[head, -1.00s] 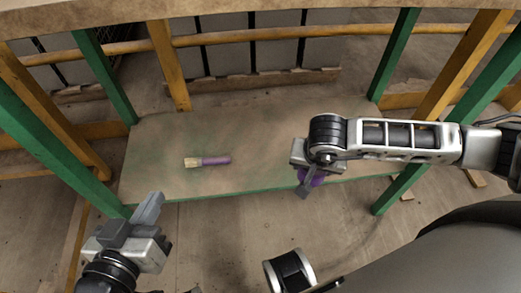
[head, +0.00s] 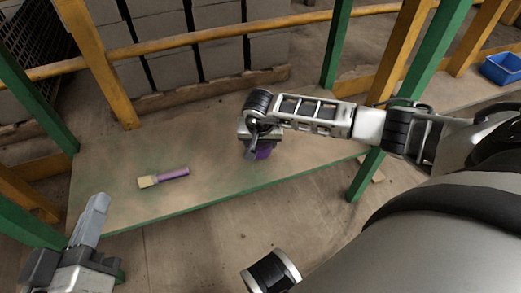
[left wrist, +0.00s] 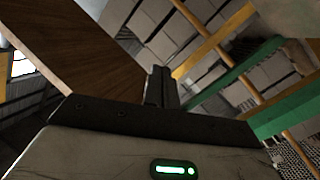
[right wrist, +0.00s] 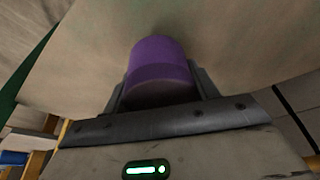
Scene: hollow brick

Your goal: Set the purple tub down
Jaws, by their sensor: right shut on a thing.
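The purple tub (head: 264,153) is held by my right gripper (head: 256,148) over the right part of the green-edged brown board (head: 205,185). In the right wrist view the tub (right wrist: 160,62) sits between the two fingers, which press on its sides. The board lies just beyond the tub; I cannot tell whether the tub's base touches it. The arm and gripper hide part of the tub in the head view. My left gripper (head: 92,215) is empty, off the board's front left corner, with its fingers together; they also show in the left wrist view (left wrist: 160,85).
A brush with a purple handle (head: 172,174) lies on the board's left part. Green posts (head: 337,45) and yellow posts (head: 97,65) frame the board. A yellow rail (head: 210,40) runs behind it. A blue bin (head: 502,68) is at the far right. The board between brush and tub is clear.

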